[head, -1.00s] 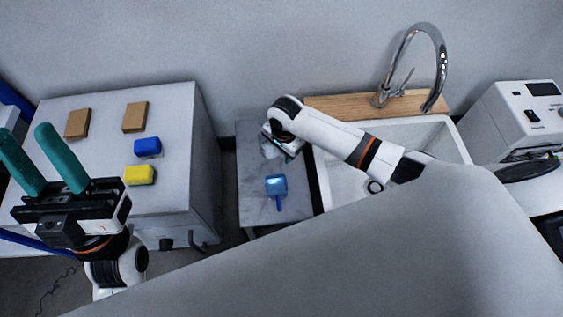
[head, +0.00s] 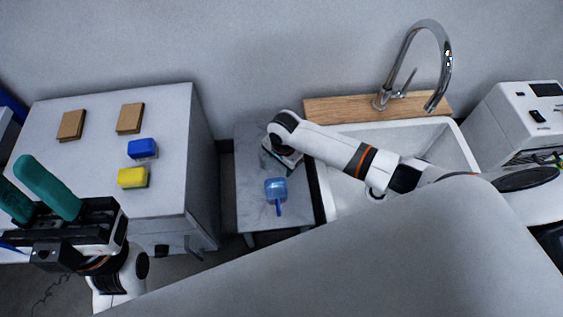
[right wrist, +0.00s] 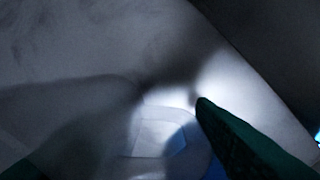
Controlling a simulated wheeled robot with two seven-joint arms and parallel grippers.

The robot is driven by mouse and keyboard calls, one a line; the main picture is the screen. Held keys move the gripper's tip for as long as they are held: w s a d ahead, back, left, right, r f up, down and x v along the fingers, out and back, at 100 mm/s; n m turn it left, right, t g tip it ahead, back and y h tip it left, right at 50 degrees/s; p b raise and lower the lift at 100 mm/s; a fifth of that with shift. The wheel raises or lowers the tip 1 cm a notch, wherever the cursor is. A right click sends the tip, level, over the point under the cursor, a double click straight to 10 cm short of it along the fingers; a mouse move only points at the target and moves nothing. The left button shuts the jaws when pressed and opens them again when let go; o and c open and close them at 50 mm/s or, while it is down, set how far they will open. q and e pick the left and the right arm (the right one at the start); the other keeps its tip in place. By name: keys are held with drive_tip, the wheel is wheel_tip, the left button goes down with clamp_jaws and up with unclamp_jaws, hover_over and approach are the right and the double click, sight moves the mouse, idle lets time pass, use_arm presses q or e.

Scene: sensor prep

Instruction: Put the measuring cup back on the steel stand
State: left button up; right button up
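A translucent blue cup with a darker blue handle, seemingly the measuring cup (head: 276,187), lies on the low grey stand (head: 252,210) in the head view. Its handle points toward me. My right gripper (head: 280,160) is low over the far part of the stand, just beyond the cup; its fingers are mostly hidden there. In the right wrist view the green fingers are apart, with a pale, rounded shape and a blue patch (right wrist: 180,140) between them; I cannot tell what these are. My left gripper (head: 18,175) is open and empty at the left.
A white cabinet (head: 85,165) at left carries two brown blocks (head: 100,122), a blue sponge (head: 142,148) and a yellow sponge (head: 133,178). A white sink (head: 435,145) with a tall tap (head: 440,60) is right of the stand. A white machine (head: 515,115) stands far right.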

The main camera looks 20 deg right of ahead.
drive_tip(key=shift+o, duration=0.8)
